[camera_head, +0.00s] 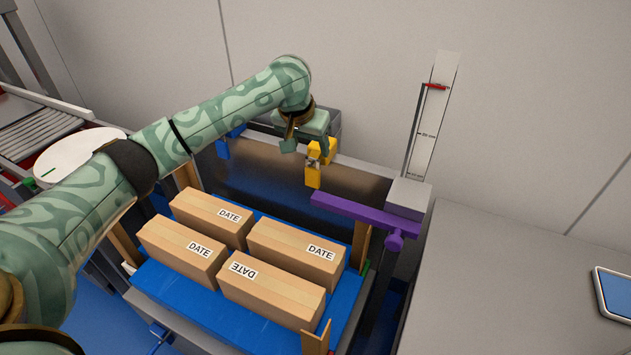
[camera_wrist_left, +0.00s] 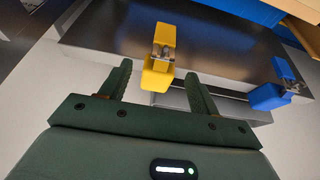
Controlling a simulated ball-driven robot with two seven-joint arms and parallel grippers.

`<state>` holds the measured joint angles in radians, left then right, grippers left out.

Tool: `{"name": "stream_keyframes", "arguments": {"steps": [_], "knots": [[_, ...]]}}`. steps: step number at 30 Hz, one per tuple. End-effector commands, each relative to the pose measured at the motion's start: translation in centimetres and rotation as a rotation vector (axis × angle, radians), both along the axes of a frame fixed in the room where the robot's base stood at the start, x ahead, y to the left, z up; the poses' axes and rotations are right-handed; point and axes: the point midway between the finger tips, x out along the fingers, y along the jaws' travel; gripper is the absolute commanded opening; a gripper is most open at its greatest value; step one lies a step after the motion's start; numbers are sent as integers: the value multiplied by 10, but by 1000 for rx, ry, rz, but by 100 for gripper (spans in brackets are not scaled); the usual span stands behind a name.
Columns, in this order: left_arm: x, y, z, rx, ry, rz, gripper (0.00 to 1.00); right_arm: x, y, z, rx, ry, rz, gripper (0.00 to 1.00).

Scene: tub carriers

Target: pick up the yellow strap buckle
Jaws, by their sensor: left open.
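The yellow strap buckle (camera_head: 313,177) hangs over the top edge of the dark metal panel behind the boxes, with a small metal clasp on it. It also shows in the left wrist view (camera_wrist_left: 154,80), where its lower part lies between my fingers. My left gripper (camera_head: 307,149) is at the buckle, its green fingers apart, one on each side. In the left wrist view the open fingers (camera_wrist_left: 157,76) show a gap to the buckle on both sides. My right gripper is not in view.
A blue buckle (camera_wrist_left: 268,97) sits on the same panel (camera_head: 258,171), to the left in the head view. A purple bar (camera_head: 352,212) and an upright gauge (camera_head: 431,125) stand to the right. Several cardboard boxes (camera_head: 272,289) lie on a blue surface in front. A grey counter (camera_head: 500,290) is mostly clear.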

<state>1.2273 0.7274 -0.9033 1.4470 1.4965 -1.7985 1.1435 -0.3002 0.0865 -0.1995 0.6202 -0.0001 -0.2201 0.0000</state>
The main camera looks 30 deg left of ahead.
Motion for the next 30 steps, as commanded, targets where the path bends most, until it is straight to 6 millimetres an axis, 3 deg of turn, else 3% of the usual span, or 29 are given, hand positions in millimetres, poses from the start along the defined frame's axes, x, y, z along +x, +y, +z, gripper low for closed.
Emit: {"name": "stream_keyframes", "arguments": {"steps": [1, 3, 13, 21, 30], "knots": [[6, 0, -23, 0, 7, 0, 62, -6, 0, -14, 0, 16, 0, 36], [11, 0, -34, 0, 5, 0, 62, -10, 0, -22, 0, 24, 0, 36], [20, 2, -52, 0, 0, -1, 62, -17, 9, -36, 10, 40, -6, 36], [31, 8, -95, 1, 5, -1, 62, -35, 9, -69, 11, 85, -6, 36], [34, 9, -92, 1, -5, -2, 59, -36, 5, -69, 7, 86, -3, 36]]}}
